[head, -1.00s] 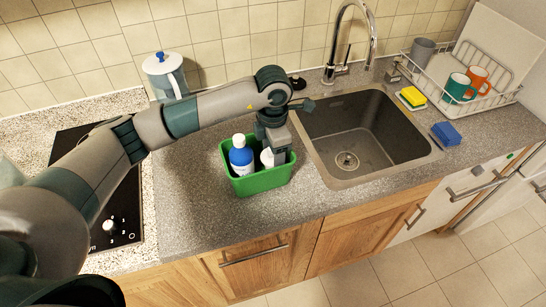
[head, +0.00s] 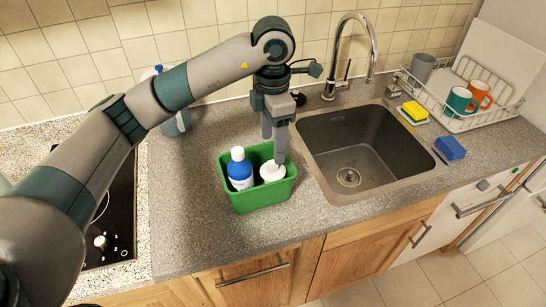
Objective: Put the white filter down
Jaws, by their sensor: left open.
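A white round-topped item (head: 271,172), which looks like the white filter, stands in the green bin (head: 262,200) on the counter. A blue bottle with a white cap (head: 240,170) stands beside it, to its left. My left gripper (head: 273,155) is open, pointing down at the back right of the bin, its fingers just above and behind the white item. I cannot tell whether a finger touches it. My right gripper is not in view.
The sink (head: 362,150) lies right of the bin, with the faucet (head: 350,55) behind it. A dish rack (head: 460,95) with mugs, a yellow sponge (head: 414,111) and a blue sponge (head: 450,148) are farther right. The stove (head: 115,215) is left, and a pitcher (head: 175,122) stands partly hidden behind my arm.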

